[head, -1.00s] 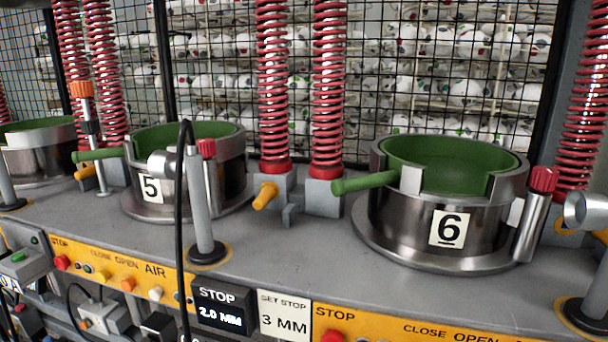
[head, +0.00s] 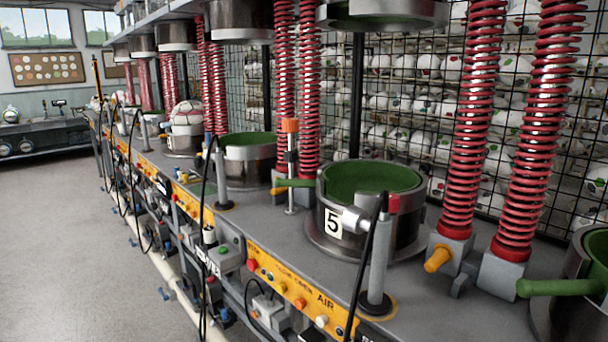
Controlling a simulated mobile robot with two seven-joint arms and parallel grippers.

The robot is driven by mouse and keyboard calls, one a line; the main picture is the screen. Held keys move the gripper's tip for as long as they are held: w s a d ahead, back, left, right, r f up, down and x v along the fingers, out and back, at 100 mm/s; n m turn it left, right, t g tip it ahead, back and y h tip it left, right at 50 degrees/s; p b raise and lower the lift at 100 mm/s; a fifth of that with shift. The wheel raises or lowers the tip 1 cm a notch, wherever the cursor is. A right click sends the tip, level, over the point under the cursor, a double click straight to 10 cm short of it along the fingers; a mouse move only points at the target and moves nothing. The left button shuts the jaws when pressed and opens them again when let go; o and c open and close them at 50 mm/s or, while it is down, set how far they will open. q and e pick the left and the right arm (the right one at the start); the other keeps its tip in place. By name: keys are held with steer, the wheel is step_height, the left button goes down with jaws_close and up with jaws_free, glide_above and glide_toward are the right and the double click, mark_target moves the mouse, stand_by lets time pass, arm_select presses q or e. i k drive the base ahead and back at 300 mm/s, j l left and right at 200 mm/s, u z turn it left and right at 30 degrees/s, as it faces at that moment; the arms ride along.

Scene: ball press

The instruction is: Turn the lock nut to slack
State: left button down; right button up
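Neither of my grippers is in view. An upright steel post (head: 292,193) with an orange cap (head: 290,126) and a dark collar (head: 291,157) stands just left of the press pot marked 5 (head: 333,222). I cannot tell whether the collar or the cap is the lock nut, or whether it is tight or slack. The pot is steel with a green inside and a green handle (head: 295,183). A grey post (head: 379,262) with a black cable stands in front of it.
The press bench (head: 250,222) runs away to the far left with more pots and red springs (head: 472,120). A yellow control strip (head: 292,285) with buttons lines its front edge. Cables hang along the front. The grey floor (head: 70,230) at left is clear.

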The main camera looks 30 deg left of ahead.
mark_target(290, 157)
steer(key=k, duration=0.2)
steer(key=k+j, duration=0.1)
steer(key=j, duration=0.15)
steer(key=k+j+u, duration=0.1)
steer(key=i+j+u, duration=0.1)
steer(key=j, duration=0.3)
steer(key=i+j+u, duration=0.1)
steer(key=j, duration=0.3)
steer(key=i+j, duration=0.1)
steer(key=j, duration=0.3)
steer(key=i+j+u, duration=0.15)
steer(key=j, duration=0.2)
steer(key=i+j+u, duration=0.1)
steer(key=j, duration=0.3)
